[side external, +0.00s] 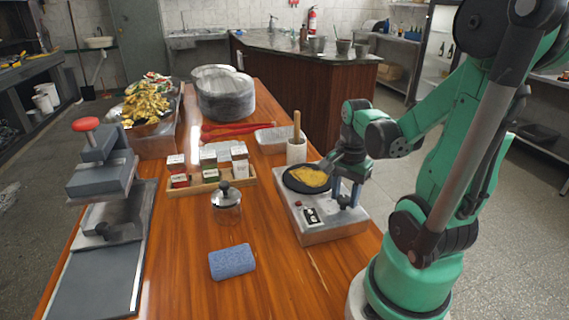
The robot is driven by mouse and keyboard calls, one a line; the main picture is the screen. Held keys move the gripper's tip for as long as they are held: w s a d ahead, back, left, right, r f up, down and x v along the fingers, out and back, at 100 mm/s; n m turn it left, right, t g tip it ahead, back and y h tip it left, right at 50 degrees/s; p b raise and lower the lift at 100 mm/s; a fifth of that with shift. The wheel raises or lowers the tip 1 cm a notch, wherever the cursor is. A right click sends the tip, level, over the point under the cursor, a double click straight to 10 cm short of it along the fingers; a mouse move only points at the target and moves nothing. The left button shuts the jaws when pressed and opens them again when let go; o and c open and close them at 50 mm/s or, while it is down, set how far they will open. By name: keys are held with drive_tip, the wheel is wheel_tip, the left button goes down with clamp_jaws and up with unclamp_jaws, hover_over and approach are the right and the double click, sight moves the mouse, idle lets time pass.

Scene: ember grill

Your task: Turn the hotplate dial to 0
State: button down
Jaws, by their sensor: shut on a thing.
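The hotplate (325,228) is a silver box near the right edge of the wooden table. A black pan (289,184) with flat yellow food (310,177) sits on top of it. A small red light or button and a black-and-white panel (311,216) are on its front part. My gripper (345,200) points down at the right side of the hotplate, beside the pan. Its fingers are shut on the small dark dial (343,201). The dial is mostly hidden between the fingers, and its setting cannot be read.
A blue sponge (232,262), a glass jar (227,207) and a wooden rack of spice boxes (206,188) stand left of the hotplate. A white holder (296,152) with a wooden handle stands behind it. A grey press (103,165) is at the left.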

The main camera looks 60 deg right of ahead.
drive_tip(key=n, duration=0.4)
drive_tip(key=shift+n, duration=0.4)
drive_tip(key=n, duration=1)
drive_tip(key=shift+n, duration=2.6)
drive_tip(key=shift+c, duration=2.3)
unclamp_jaws()
